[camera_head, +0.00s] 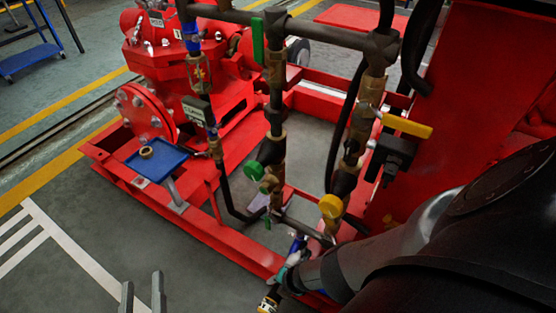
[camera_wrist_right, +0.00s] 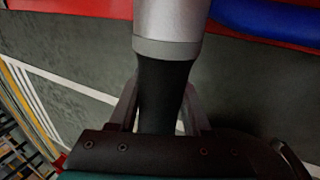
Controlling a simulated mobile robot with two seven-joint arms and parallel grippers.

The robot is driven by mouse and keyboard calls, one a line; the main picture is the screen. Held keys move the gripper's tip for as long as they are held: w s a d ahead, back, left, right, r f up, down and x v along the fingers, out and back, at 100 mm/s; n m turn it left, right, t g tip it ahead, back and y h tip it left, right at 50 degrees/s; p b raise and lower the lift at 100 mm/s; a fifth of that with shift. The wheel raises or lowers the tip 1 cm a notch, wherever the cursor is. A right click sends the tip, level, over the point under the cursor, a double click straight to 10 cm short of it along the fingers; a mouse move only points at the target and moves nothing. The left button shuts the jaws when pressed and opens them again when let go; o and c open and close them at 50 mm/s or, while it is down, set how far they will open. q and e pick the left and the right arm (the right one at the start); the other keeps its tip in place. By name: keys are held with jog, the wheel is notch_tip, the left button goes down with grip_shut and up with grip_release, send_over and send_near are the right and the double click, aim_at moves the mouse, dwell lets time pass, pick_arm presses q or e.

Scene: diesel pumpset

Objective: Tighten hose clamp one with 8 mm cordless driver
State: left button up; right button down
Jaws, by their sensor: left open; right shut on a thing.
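My right gripper (camera_wrist_right: 161,100) is shut on the cordless driver (camera_wrist_right: 166,25), with a finger on each side of its black neck. Its silver-grey body extends to the top of the right wrist view. In the head view my right arm reaches in from the right to the lower middle, by the red base frame; its fingers and most of the driver are hard to make out there. My left gripper (camera_head: 142,293) is open and empty at the bottom left, above the floor. Black hoses (camera_head: 342,125) run among the pipes. I cannot make out hose clamp one.
The red pumpset frame (camera_head: 225,233) fills the middle. Pipes with green (camera_head: 258,40) and yellow (camera_head: 408,126) valve handles rise above it. A blue tray (camera_head: 160,168) on a stand holds a small brass part (camera_head: 146,152). The grey floor at lower left is clear.

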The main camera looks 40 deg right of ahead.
jog(key=shift+w+d+r, duration=0.15)
jog(key=shift+w+d, duration=0.1)
jog(key=shift+d, duration=0.3)
dwell(1.1)
dwell(0.7)
jog(key=shift+s+a+p, duration=0.15)
jog(key=shift+s+a, duration=0.25)
jog(key=shift+a, duration=0.55)
jog(key=shift+s+a+p, duration=0.15)
jog(key=shift+s+a, duration=0.2)
jog(key=shift+a, duration=0.6)
jog(key=shift+s+a+p, duration=0.15)
jog(key=shift+s+a, duration=0.25)
jog(key=shift+a, duration=0.55)
